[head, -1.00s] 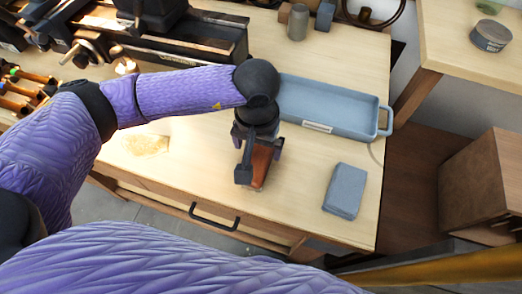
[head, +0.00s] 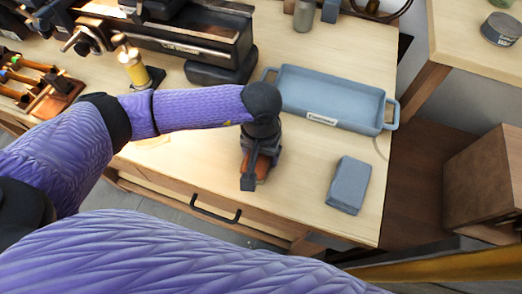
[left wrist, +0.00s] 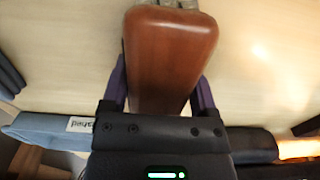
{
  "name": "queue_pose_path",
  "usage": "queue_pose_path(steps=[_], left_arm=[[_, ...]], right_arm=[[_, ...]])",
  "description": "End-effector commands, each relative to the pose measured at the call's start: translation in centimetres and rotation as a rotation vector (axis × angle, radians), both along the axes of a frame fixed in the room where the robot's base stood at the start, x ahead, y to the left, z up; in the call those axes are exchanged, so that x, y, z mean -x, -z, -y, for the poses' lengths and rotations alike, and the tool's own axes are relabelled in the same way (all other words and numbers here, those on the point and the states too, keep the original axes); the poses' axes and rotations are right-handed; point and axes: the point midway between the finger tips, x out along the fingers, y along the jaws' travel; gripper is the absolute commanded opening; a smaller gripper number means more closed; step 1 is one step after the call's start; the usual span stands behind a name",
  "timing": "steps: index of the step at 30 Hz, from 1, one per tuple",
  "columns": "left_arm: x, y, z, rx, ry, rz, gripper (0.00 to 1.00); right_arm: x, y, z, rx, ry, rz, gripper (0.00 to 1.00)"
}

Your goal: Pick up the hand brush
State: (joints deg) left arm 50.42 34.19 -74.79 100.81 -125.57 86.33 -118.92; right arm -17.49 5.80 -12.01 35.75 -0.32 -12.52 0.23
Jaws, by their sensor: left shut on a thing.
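The hand brush has a smooth reddish-brown wooden back, seen large in the left wrist view (left wrist: 170,55), with a bit of pale bristle at the top edge. In the head view a strip of the brush (head: 263,168) shows beside my left gripper (head: 254,172). My left gripper, also in the left wrist view (left wrist: 161,92), is shut on the brush with a finger on each side. The brush is over the front part of the workbench (head: 300,215); I cannot tell whether it touches the top. My right gripper is not in view.
A blue-grey tray (head: 325,122) lies behind the gripper, and a grey-blue block (head: 348,185) is to its right. A brass-coloured upright piece (head: 135,70) and a dark machine (head: 185,35) stand at the back left. Bench top between brush and block is clear.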

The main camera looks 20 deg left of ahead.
Motion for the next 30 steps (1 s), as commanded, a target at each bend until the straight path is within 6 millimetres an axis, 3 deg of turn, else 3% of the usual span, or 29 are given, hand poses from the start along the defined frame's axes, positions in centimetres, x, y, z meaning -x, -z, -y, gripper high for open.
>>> queue_pose_path(steps=[8, 15, 19, 28, 29, 30], left_arm=[[-0.1, -0.9, 0.0, 0.001, -0.001, 0.002, 0.1], [-0.1, -7.2, 0.0, 0.001, 0.001, 0.006, 0.1], [-0.1, -9.4, 0.0, 0.002, 0.001, 0.004, 0.1], [0.0, -10.1, 0.0, 0.001, 0.0, 0.0, 0.1], [0.0, -10.1, 0.0, 0.001, 0.0, 0.0, 0.72], [0.0, -10.1, 0.0, 0.001, 0.0, 0.0, 0.63]], right_arm=[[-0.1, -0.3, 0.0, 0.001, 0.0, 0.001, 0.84], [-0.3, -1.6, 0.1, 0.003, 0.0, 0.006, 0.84], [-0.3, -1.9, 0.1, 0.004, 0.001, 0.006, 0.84], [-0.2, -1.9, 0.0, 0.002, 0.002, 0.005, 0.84], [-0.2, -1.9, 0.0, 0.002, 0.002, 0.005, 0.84], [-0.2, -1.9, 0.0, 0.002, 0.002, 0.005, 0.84]])
